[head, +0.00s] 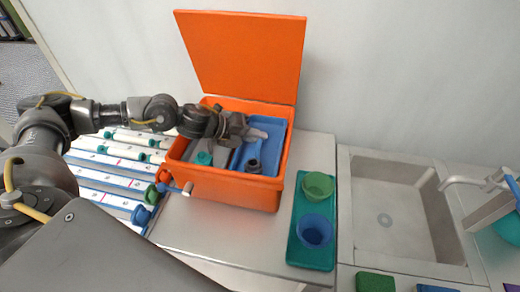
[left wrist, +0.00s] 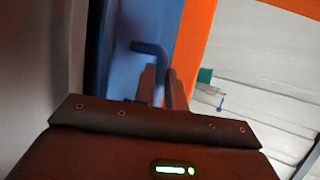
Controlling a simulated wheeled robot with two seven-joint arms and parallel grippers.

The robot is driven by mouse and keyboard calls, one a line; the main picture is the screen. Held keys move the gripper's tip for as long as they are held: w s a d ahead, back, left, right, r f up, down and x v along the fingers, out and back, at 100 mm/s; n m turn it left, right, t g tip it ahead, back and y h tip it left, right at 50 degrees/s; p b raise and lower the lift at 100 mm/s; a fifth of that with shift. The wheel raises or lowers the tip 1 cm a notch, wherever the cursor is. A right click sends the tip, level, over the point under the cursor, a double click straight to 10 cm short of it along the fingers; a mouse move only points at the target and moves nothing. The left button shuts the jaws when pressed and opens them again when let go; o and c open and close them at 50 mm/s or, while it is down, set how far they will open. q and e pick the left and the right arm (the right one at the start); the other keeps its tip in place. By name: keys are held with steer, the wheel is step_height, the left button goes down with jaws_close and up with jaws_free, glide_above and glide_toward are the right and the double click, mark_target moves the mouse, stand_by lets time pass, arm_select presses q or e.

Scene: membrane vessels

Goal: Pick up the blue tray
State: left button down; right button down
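The blue tray (head: 268,139) stands inside the orange box (head: 235,190), toward its right side. It also shows in the left wrist view as a blue surface (left wrist: 120,45) with a bent blue handle (left wrist: 150,48). My left gripper (head: 246,131) reaches into the box from the left, over the tray. In the left wrist view its fingers (left wrist: 160,88) are close together, with the handle running down between them. I cannot tell whether they press on it. My right gripper is not in view.
The box's orange lid (head: 243,55) stands open behind it. A green tray (head: 300,254) with a green cup (head: 317,185) and a blue cup (head: 314,231) is right of the box. A sink (head: 390,205) is further right. White tubes (head: 118,150) lie left.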

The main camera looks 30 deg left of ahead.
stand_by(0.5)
arm_select(q)
steer(key=shift+s+d+r+b, duration=0.2)
steer(key=shift+d+b, duration=0.1)
steer(key=shift+b, duration=0.2)
step_height(320, 180, up, 11)
steer(key=b, duration=0.1)
steer(key=s+d+p, duration=0.3)
steer(key=s+d, duration=0.2)
steer(key=d, duration=0.3)
steer(key=s+d+p, duration=0.2)
steer(key=s+d, duration=0.2)
steer(key=d, duration=0.4)
steer(key=shift+s+d+p, duration=0.35)
steer(key=shift+s+p, duration=0.05)
